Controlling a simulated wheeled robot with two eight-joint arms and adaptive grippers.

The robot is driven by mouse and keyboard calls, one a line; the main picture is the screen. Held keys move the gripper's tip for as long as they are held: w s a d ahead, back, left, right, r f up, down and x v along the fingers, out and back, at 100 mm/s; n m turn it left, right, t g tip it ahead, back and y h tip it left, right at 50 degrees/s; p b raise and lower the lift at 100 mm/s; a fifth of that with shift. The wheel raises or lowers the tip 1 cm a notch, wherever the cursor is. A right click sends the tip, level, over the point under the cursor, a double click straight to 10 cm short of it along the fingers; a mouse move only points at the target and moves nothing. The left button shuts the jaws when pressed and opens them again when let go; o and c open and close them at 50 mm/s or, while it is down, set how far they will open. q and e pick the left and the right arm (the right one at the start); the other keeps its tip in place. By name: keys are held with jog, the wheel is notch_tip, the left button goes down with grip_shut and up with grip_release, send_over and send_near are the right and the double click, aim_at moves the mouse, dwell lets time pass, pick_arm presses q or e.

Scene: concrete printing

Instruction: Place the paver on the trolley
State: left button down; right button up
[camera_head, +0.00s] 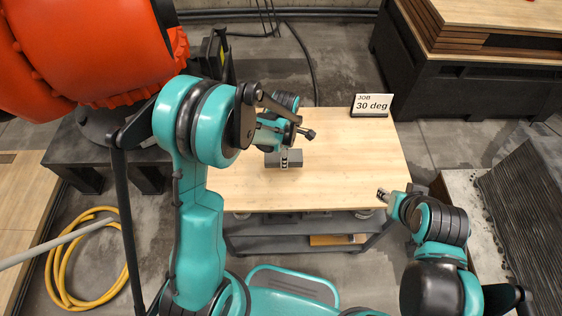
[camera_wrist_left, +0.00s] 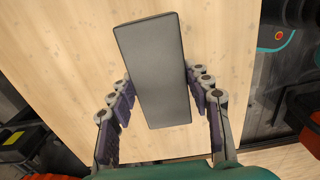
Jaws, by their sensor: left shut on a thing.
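The paver (camera_head: 294,160) is a dark grey rectangular block at the wooden top of the trolley (camera_head: 350,165). My left gripper (camera_head: 284,158) is shut on the paver. In the left wrist view the paver (camera_wrist_left: 153,70) lies between the two sets of finger pads, slightly tilted in the picture, with the wood behind it. I cannot tell whether it touches the wood or hangs just above it. My right gripper (camera_head: 384,195) is at the trolley's right front edge, away from the paver. Its fingers are too small to tell open from shut.
A sign reading "JOB 30 deg" (camera_head: 371,105) stands at the trolley's back right corner. An orange robot arm (camera_head: 90,45) is at the upper left. A yellow hose (camera_head: 62,275) lies on the floor at left. Most of the trolley top is bare.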

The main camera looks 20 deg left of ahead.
pick_arm(q)
jog(key=shift+w+a+f, duration=0.4)
jog(key=shift+a+f, duration=0.3)
jog(key=shift+a, duration=0.15)
jog(key=shift+f+b, duration=0.8)
jog(key=shift+f, duration=1.05)
jog(key=shift+f, duration=0.15)
jog(key=c, duration=0.7)
grip_release()
